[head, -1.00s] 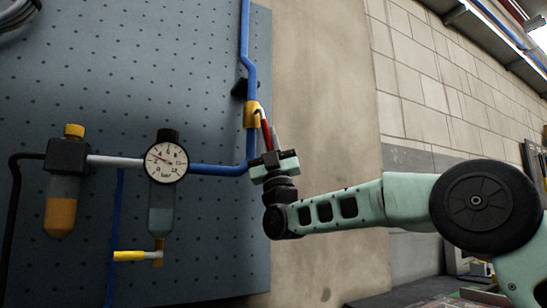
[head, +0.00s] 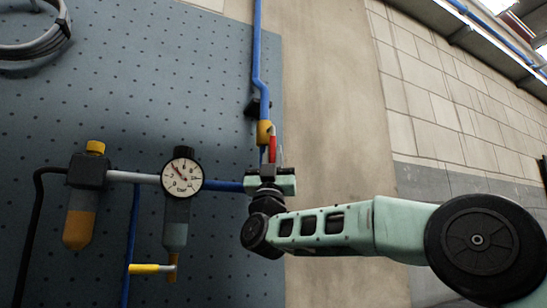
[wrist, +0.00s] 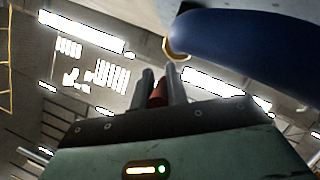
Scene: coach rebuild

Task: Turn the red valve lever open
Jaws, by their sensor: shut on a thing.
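The red valve lever (head: 272,148) hangs down from the yellow valve body (head: 264,133) on the vertical blue pipe. It lies nearly in line with the pipe, just to its right. My gripper (head: 270,172) is below the valve and shut on the lever's lower part. In the wrist view, the red lever (wrist: 158,95) shows between the two dark fingers of my gripper (wrist: 160,78). The valve body (wrist: 176,47) shows past the fingertips. The lever's lower end is hidden by my gripper.
A blue pipe (head: 257,60) runs down the perforated panel (head: 120,100). It crosses close to my gripper in the wrist view (wrist: 240,42). A pressure gauge (head: 182,177) and an amber-bottomed filter bowl (head: 80,225) are to the left. The bare wall (head: 325,120) at right is clear.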

